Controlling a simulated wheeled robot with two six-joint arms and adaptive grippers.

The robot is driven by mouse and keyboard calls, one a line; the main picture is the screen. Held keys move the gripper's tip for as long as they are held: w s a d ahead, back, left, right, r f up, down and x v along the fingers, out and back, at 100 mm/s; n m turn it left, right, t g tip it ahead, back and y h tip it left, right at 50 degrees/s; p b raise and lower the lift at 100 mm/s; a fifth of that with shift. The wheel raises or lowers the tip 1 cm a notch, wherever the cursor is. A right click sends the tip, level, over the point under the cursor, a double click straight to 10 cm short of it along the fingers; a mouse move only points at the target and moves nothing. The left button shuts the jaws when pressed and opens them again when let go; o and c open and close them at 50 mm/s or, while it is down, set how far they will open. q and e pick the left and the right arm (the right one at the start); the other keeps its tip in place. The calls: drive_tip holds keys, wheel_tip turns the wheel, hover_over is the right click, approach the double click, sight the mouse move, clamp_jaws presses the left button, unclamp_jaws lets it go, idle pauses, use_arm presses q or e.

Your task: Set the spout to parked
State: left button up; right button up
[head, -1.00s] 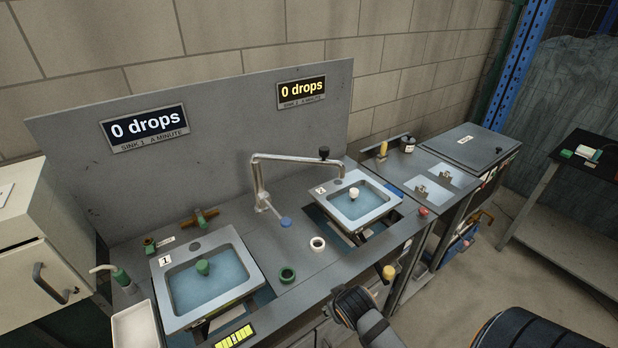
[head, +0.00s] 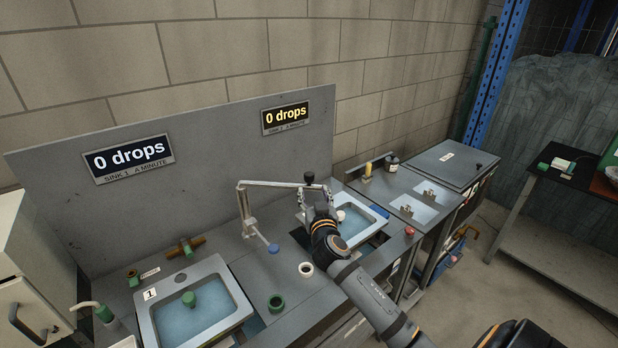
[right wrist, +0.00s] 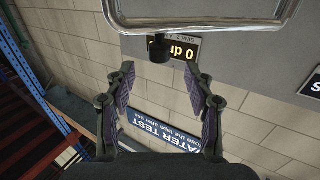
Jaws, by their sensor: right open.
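My right gripper (head: 317,192) is open just below the knob and partly covers sink 2. In the right wrist view the knob (right wrist: 159,48) is just beyond the open fingertips, roughly centred between them and apart from them, with the pipe (right wrist: 200,24) crossing above. My left gripper is not in view.
Sink 1 (head: 160,318) with a green plug is at the front left. A grey back panel (head: 215,140) with two "0 drops" displays stands behind.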

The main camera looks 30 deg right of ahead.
sight(310, 181)
drive_tip(key=p+x, duration=0.2)
drive_tip(key=x, duration=0.7)
drive_tip(key=shift+f, duration=0.1)
clamp_jaws()
